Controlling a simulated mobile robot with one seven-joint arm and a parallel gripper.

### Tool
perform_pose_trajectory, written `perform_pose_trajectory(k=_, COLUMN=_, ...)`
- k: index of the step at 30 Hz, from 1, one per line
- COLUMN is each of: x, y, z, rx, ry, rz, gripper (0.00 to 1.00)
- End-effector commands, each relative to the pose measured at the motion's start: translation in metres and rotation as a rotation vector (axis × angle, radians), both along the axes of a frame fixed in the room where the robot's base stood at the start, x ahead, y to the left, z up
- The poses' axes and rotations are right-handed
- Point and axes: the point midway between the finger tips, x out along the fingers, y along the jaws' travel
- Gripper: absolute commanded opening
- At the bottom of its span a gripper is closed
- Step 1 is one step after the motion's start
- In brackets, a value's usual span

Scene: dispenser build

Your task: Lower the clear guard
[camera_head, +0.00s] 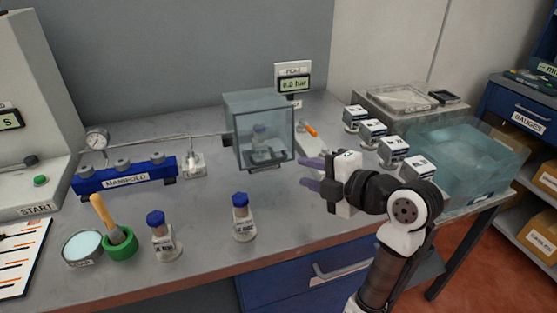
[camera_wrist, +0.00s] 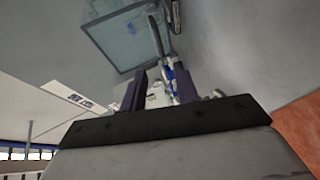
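The clear guard (camera_head: 278,112) is a see-through box near the middle of the bench. A small dispenser with a bluish top (camera_head: 260,142) shows inside it, behind its wall. I cannot tell for sure whether the guard's lower edge touches the bench. My gripper (camera_head: 304,174) is just right of the guard's lower front corner, with its two purple fingers apart and pointing left at it. In the wrist view the guard (camera_wrist: 105,40) is beyond the fingers (camera_wrist: 160,85). White and blue shapes show between the fingers, too unclear to name.
An orange-tipped item (camera_head: 310,130) lies right of the guard. Several white-and-dark blocks (camera_head: 370,132) stand behind my gripper, and a clear bluish tub (camera_head: 470,155) is at right. The blue manifold (camera_head: 125,178) is at left. Two blue-capped bottles (camera_head: 162,235) (camera_head: 242,217) stand in front.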

Motion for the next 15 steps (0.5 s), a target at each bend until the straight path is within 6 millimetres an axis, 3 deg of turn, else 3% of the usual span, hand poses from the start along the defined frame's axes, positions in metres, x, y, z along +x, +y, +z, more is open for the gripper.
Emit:
perform_pose_trajectory(k=9, x=0.048, y=0.045, z=-0.018, rx=0.003, ry=0.005, rz=0.003, gripper=0.31)
perform_pose_trajectory(k=15, x=0.066, y=0.061, z=-0.027, rx=0.002, ry=0.003, rz=0.0, gripper=0.31)
